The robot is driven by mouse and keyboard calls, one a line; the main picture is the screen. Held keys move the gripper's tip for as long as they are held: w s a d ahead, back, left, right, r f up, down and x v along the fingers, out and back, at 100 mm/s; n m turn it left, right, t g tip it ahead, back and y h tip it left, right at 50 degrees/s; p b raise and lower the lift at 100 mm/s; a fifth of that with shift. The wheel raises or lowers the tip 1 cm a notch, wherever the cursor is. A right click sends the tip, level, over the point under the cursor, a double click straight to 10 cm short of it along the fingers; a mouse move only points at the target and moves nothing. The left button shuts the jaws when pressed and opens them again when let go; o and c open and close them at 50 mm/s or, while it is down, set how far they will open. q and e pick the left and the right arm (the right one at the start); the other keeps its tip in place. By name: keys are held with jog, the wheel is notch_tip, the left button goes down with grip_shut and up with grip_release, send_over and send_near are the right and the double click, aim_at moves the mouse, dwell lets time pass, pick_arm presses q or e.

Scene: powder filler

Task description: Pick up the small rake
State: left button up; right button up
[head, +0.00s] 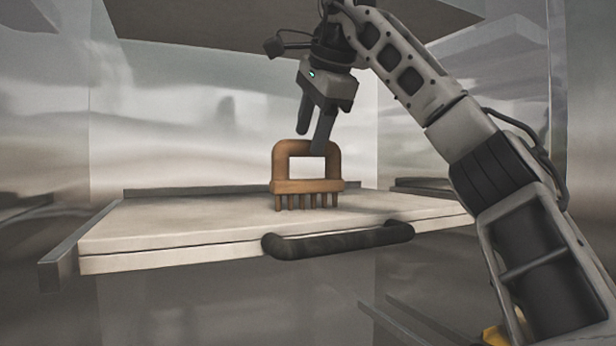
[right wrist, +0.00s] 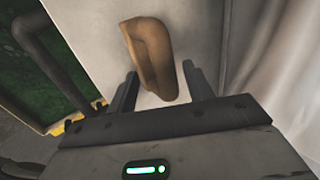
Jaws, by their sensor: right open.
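The small rake (head: 306,186) is brown, with an arched handle on top and a row of short teeth below. It stands upright on its teeth on the pale flat board, and the right wrist view shows its handle (right wrist: 153,60) from above. My right gripper (head: 312,140) is open just above the handle, pointing down. In the head view one finger overlaps the top of the handle; in the right wrist view the fingers (right wrist: 160,85) lie on either side of the handle's near end. I cannot tell whether they touch it. My left gripper is not in view.
The pale board (head: 150,225) has a dark bar handle (head: 338,240) along its front edge and sits between metal rails (head: 62,268). Shiny metal walls enclose it at the back and sides. The board's left part is bare.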

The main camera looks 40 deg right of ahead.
aim_at(303, 148)
jog(key=x, duration=0.4)
jog(key=shift+w, duration=0.35)
grip_shut()
jog(key=shift+r, duration=0.15)
